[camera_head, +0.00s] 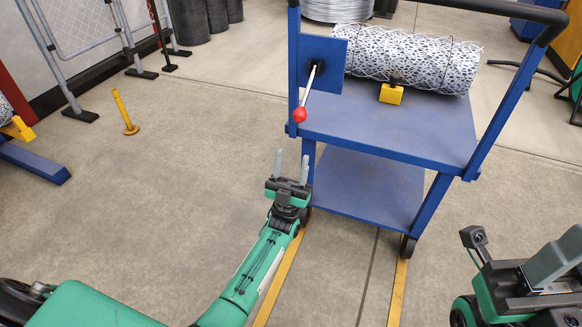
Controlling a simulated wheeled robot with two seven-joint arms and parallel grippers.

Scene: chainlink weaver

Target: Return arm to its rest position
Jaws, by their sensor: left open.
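My left arm comes in from the bottom left and reaches forward over the floor. My left gripper (291,166) is open and empty, its two grey fingers pointing up the picture, just left of the blue cart's front-left leg. A lever with a red knob (299,115) on the cart stands above it in the picture, apart from the fingers. Part of my right arm shows at the bottom right corner. Its gripper (545,268) is partly cut off by the frame edge, and its jaw state is unclear.
The blue cart (400,138) has two shelves and carries a wrapped mesh roll (405,60) against a yellow block (391,94). A yellow post (124,111) stands at left. The floor (150,200) between is clear.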

